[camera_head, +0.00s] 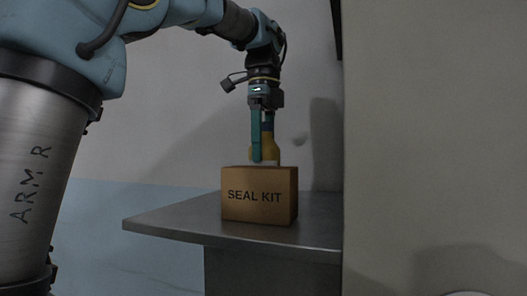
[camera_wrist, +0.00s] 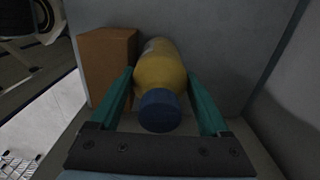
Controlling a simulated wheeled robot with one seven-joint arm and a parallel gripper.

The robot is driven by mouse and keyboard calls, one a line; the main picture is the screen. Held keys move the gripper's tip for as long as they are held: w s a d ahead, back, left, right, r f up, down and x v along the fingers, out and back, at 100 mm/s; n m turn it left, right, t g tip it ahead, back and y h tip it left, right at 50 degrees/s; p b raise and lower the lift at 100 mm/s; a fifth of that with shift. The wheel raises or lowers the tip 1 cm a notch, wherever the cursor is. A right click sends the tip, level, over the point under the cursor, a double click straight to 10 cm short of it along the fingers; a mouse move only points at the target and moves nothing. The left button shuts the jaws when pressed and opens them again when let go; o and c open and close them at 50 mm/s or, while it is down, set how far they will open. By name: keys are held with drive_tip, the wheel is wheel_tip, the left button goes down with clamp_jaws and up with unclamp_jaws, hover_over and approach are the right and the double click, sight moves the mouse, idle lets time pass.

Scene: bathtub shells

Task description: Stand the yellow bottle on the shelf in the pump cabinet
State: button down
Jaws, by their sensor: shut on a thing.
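The yellow bottle (camera_head: 271,153) has a blue cap and shows behind the SEAL KIT box in the head view. My gripper (camera_head: 261,157) points down over it, with its teal fingers at the bottle. In the wrist view the bottle (camera_wrist: 157,68) lies between the two fingers of my gripper (camera_wrist: 160,76), cap towards the camera. The gripper is shut on the bottle. The bottle looks about upright in the head view. The box hides its base, so I cannot tell whether it touches the grey metal shelf (camera_head: 165,222).
The brown SEAL KIT box (camera_head: 258,196) stands on the shelf in front of the bottle; in the wrist view the box (camera_wrist: 108,62) is close to its left. A tall grey panel (camera_head: 430,130) bounds the shelf at right. The shelf's left part is bare.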

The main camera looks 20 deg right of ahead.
drive_tip(key=shift+f, duration=0.2)
drive_tip(key=shift+f, duration=0.15)
unclamp_jaws()
wheel_tip(320, 180, up, 12)
drive_tip(key=p, duration=0.3)
drive_tip(key=shift+r+p, duration=0.2)
drive_tip(key=shift+p, duration=0.15)
